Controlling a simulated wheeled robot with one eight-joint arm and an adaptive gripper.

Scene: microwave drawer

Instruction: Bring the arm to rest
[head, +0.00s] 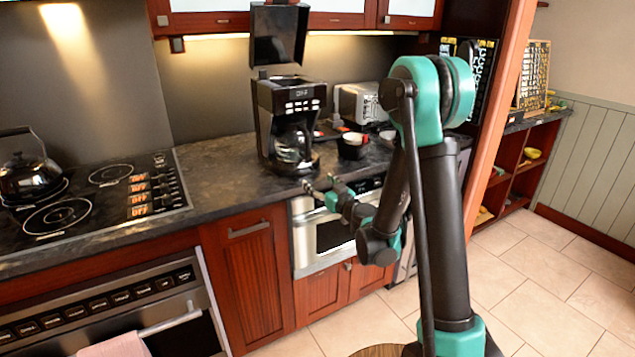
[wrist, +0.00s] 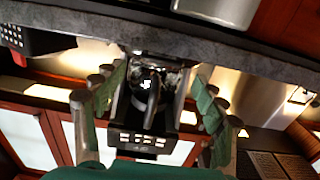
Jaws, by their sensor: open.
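My arm (head: 440,200) rises at the right in the head view and bends down toward the counter. My gripper (head: 312,186) is at the counter's front edge, in front of the coffee maker (head: 290,110). In the wrist view my gripper (wrist: 155,85) has its green-padded fingers spread wide with nothing between them. The coffee maker (wrist: 145,138) shows upside down beyond the fingers. The silver microwave drawer (head: 325,240) is under the counter, just below my gripper and forearm, which partly hide it. It appears shut.
The coffee maker's lid (head: 277,35) stands up, and its glass carafe (head: 292,147) is inside. A toaster (head: 358,102) and a dark cup (head: 352,146) are behind my arm. A stove with a kettle (head: 28,178) is at the left. The tiled floor (head: 560,270) at the right is clear.

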